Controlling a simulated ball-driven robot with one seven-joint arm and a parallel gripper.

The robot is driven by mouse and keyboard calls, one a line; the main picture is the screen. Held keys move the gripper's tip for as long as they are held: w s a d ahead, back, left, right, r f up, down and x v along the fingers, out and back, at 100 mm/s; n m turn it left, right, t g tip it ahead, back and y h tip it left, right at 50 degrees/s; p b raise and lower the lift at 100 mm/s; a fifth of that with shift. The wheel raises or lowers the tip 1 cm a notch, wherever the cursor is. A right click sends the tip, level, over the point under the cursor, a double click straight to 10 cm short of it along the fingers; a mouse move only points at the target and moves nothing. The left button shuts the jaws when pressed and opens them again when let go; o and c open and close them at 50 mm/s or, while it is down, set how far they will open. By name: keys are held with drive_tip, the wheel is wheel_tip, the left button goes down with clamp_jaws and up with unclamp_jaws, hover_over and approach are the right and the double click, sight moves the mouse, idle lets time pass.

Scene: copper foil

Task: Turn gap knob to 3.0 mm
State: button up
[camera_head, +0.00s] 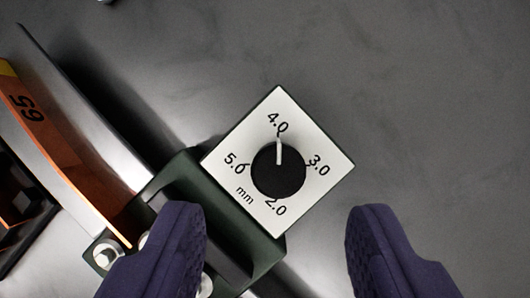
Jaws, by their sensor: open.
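The gap knob (277,174) is round and black with a white pointer line. It sits in the middle of a white square dial plate (325,188) marked 2.0, 3.0, 4.0, 5.0 and mm. The pointer is directed up in the picture, at the 4.0 mark. The 3.0 mark (318,168) is to the right of the knob. My gripper (280,235) is open, with one purple finger at the lower left and one at the lower right. The knob shows beyond and between the fingertips, and nothing is between the pads.
The dial plate is on a dark green housing (205,188) with bolts (105,255) at lower left. A curved copper-coloured strip (65,150) marked 65 and a shiny metal edge (90,110) run along the left. The grey surface (430,110) on the right is clear.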

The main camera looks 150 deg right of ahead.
sight(279, 173)
drive_tip(key=b+x, duration=0.1)
drive_tip(key=x, duration=0.3)
drive_tip(key=shift+w+f, duration=0.15)
drive_tip(key=shift+f, duration=0.25)
clamp_jaws()
